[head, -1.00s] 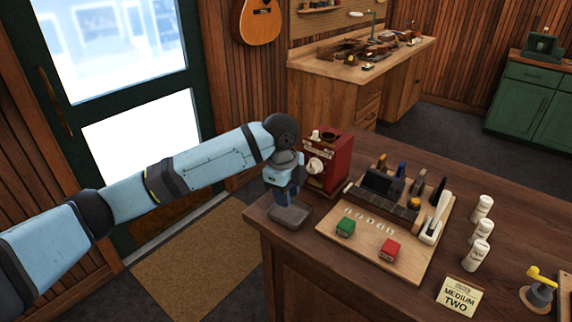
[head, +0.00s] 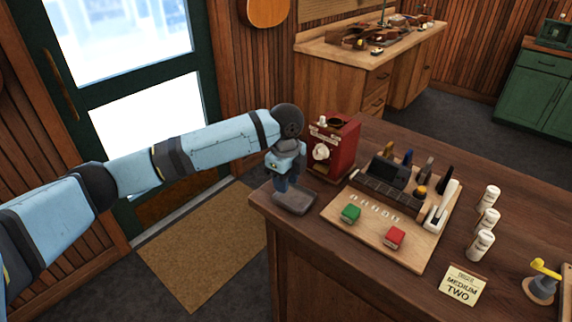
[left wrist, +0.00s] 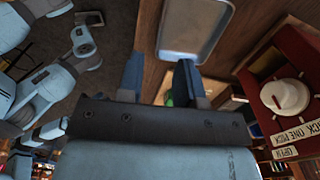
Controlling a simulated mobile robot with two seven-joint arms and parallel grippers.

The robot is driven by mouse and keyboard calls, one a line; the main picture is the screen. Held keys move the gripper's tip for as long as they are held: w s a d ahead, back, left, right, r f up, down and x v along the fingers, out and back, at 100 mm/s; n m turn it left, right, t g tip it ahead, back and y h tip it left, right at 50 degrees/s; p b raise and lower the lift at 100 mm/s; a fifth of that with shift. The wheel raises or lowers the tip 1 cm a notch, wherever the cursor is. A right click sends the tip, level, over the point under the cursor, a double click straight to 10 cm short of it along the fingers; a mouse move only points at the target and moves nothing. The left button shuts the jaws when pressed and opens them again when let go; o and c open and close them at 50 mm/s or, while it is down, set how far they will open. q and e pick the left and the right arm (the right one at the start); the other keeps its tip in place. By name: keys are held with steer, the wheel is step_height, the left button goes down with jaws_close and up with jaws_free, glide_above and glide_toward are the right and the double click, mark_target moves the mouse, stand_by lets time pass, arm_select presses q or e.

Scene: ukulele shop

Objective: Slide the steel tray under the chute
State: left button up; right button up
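The steel tray (head: 297,202) is a shallow grey tray lying flat near the counter's left corner, in front of the red machine (head: 343,150). It also shows at the top of the left wrist view (left wrist: 197,25). The machine has a white knob (left wrist: 287,97) and printed labels; I cannot make out its chute. My left gripper (head: 282,196) points down at the tray's left end in the head view. In the left wrist view its two blue fingers (left wrist: 160,68) stand apart; the right one overlaps the tray's near edge, and contact is unclear.
The counter's left edge is close to the tray.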

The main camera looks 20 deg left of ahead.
mark_target(286, 202)
arm_select(q)
step_height(286, 202, down, 8)
stand_by(0.4)
jaws_close()
